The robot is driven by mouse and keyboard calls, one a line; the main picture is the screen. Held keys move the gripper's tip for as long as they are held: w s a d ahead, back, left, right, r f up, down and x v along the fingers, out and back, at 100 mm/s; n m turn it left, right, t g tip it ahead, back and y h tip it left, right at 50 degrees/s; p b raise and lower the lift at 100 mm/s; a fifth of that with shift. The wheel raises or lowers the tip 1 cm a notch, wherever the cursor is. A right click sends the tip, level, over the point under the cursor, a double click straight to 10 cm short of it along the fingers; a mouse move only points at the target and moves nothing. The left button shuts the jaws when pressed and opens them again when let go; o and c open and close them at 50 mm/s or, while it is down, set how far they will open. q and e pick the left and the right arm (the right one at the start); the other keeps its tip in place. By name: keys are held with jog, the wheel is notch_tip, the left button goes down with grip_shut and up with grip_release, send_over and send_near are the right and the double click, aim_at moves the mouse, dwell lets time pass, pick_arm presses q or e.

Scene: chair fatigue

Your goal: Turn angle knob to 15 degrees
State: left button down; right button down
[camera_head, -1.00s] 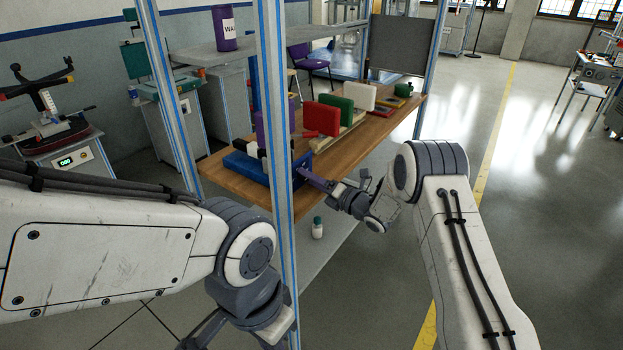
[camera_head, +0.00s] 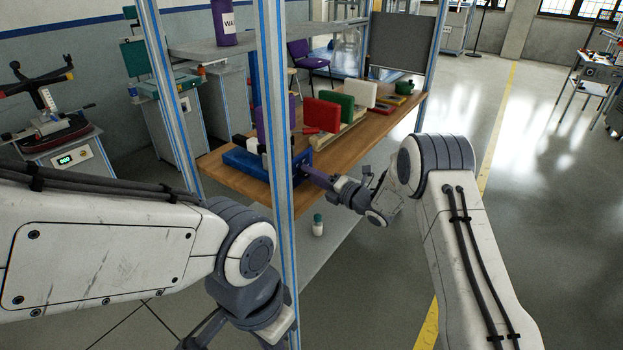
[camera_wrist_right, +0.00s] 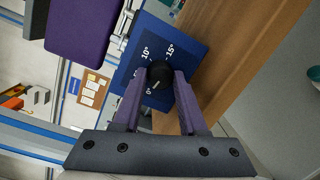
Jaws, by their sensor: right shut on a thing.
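The angle knob (camera_wrist_right: 159,75) is a small black dial on a blue panel (camera_wrist_right: 180,48) with white degree marks, seen in the right wrist view. Marks for 0, 10 and 15 degrees are legible. The knob's white pointer line lies on the side near the 0 mark. My right gripper (camera_wrist_right: 158,82) has its purple fingers shut on the knob, one on each side. In the head view, my right gripper (camera_head: 305,171) reaches the end of the blue device (camera_head: 246,166) on the wooden bench. There the knob is too small to make out. My left arm shows, but its fingers are not visible.
A blue-grey frame post (camera_head: 276,120) stands in front of the bench (camera_head: 228,172) and hides part of the device. Red (camera_head: 322,115), green (camera_head: 336,103) and white (camera_head: 358,95) blocks stand farther back. A small bottle (camera_head: 318,226) stands on the lower shelf.

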jog(key=m+b, duration=0.1)
jog(key=m, duration=0.2)
jog(key=shift+d+m, duration=0.1)
jog(key=shift+m, duration=0.2)
jog(key=m+g, duration=0.1)
jog(key=m, duration=0.2)
jog(key=shift+w, duration=0.1)
jog(key=m+p, duration=0.1)
jog(key=m, duration=0.3)
jog(key=shift+d+r+g, duration=0.1)
jog(key=shift+g, duration=0.2)
jog(key=m+p, duration=0.2)
jog(key=m, duration=0.3)
jog(key=shift+w+g+y, duration=0.1)
jog(key=shift+g+y, duration=0.3)
jog(key=m+p, duration=0.1)
jog(key=m, duration=0.2)
jog(key=shift+g, duration=0.3)
jog(key=m+y, duration=0.1)
jog(key=m, duration=0.3)
jog(key=shift+f+p, duration=0.2)
jog(key=shift+p, duration=0.15)
jog(key=m, duration=0.4)
jog(key=shift+f+m+g+y, duration=0.1)
jog(key=shift+m+g+y, duration=0.2)
jog(key=shift+m+y, duration=0.3)
jog(key=shift+m, duration=1.4)
